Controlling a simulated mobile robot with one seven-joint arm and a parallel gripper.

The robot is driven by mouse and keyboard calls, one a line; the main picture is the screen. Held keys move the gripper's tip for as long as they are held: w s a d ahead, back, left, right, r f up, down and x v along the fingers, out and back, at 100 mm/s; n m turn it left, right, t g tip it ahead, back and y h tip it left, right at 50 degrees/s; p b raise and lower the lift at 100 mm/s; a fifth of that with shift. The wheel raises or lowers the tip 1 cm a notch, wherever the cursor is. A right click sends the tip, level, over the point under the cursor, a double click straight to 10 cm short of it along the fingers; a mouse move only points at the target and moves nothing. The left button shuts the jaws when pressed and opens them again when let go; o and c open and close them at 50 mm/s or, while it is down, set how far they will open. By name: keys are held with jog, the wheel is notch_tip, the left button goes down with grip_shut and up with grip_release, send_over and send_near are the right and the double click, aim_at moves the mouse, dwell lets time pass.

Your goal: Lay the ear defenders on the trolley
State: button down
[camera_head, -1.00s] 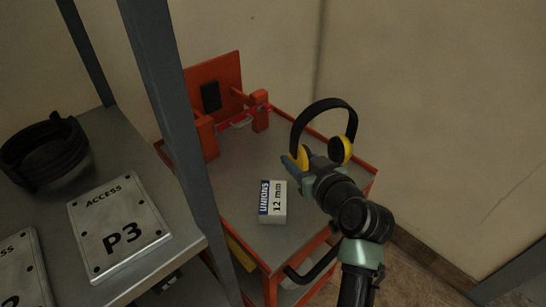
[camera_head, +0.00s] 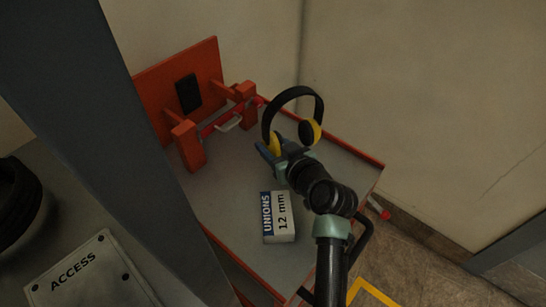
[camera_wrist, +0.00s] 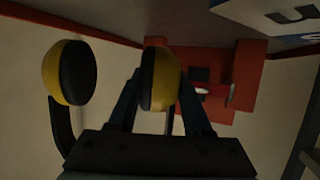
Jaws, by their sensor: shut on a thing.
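The ear defenders, with yellow cups and a black headband (camera_head: 296,92), are over the trolley's far right part in the head view. My gripper (camera_head: 268,150) is shut on one of their yellow cups, and the headband arches above it. In the wrist view my gripper (camera_wrist: 160,95) has its two fingers either side of that cup, while the other cup (camera_wrist: 70,72) hangs free to the left. The trolley (camera_head: 235,170) has a grey top with an orange-red rim. I cannot tell whether the ear defenders touch the top.
A white and blue box marked "UNIONS 12 mm" (camera_head: 279,217) stands on the trolley near my arm. An orange rack (camera_head: 187,145) stands at the trolley's back left. A grey shelf post (camera_head: 125,130) and an "ACCESS" plate (camera_head: 85,280) are at left. The trolley top between rack and box is bare.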

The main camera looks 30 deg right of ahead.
jog(key=shift+f+b, duration=0.3)
jog(key=shift+f, duration=1.55)
jog(key=shift+f, duration=0.15)
jog(key=shift+c, duration=1.6)
grip_release()
